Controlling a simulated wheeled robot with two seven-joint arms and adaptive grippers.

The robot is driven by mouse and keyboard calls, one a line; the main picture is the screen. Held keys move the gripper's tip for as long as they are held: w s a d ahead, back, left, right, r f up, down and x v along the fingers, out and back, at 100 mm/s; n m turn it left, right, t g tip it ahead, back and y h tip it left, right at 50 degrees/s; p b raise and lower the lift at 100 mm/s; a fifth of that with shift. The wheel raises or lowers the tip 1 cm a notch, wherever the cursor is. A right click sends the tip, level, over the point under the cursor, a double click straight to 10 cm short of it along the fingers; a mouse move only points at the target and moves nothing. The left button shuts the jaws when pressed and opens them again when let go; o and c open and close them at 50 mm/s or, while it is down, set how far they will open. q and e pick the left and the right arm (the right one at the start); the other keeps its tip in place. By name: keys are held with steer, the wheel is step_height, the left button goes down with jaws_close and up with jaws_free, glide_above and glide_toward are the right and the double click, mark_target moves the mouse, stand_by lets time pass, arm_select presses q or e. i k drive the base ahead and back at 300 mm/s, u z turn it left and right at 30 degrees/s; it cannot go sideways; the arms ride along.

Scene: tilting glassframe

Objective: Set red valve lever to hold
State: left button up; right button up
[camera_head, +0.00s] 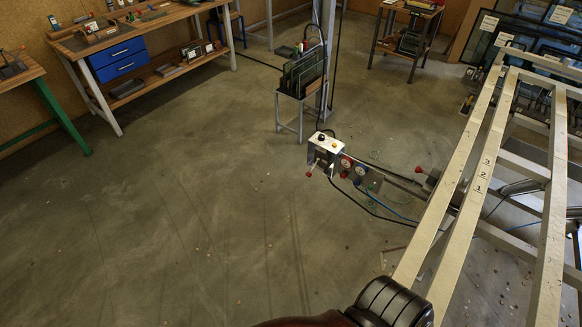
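A small pale control box (326,147) with a black knob and an orange-yellow button on top stands near the middle of the view. A lever with a red knob (308,173) sticks out at its lower left. A second red knob (418,170) sits further right, by the frame table. Which one is the valve lever, and any position marking such as hold, is too small to tell. Beside the box are a red-rimmed gauge (346,162) and a blue-rimmed gauge (361,170). Neither gripper shows; only a dark, ridged part, seemingly of my arm, shows at the bottom edge.
A pale slatted frame table (484,181) with numbered marks fills the right side. Hoses and cables (385,207) run from the gauges towards it. A rack with dark glass panes (303,75) stands behind the box. A workbench (90,95) is at back left. The left floor is clear.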

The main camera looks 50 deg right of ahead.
mark_target(308, 173)
steer(key=z, duration=0.5)
steer(key=i, duration=1.25)
steer(key=z, duration=0.7)
